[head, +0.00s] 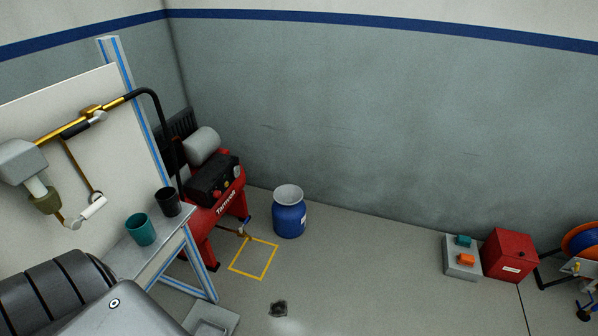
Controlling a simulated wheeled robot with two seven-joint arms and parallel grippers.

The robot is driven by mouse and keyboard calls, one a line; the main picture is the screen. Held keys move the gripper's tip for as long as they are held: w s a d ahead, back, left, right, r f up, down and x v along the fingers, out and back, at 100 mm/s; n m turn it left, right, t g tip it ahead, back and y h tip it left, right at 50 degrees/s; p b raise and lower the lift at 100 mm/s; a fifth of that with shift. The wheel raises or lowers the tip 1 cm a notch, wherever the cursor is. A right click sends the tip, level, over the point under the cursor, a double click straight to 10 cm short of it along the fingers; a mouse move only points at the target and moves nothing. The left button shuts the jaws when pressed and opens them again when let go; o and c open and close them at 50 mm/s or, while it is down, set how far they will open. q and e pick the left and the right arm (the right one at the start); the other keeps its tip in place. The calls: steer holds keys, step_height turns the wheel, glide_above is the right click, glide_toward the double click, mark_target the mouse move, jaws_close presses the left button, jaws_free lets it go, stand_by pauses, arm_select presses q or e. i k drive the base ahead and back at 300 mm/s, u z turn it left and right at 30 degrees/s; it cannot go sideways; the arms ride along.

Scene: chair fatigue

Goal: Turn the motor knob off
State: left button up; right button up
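I cannot tell for sure which part is the motor knob. A red compressor (214,222) with a dark motor housing (208,178) stands on the floor left of centre. Small fittings (226,184) show on its upper right side, too small to read as on or off. A grey box (461,267) on the floor at right carries a teal knob-like part (463,241) and an orange one (466,259). Neither of my grippers is in view, and nothing touches the compressor or the box.
A blue barrel (289,221) stands right of the compressor, near a yellow floor square (236,270). Teal (141,230) and black (168,202) cups stand on a blue-striped bench (127,259). A red box (508,256) sits at right. The middle floor is mostly clear.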

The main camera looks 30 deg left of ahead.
mark_target(217, 194)
steer(key=z, duration=0.2)
steer(key=i, duration=1.8)
steer(key=u, duration=0.85)
steer(key=i, duration=1.05)
steer(key=u, duration=1.5)
steer(key=i, duration=0.3)
steer(key=u, duration=0.05)
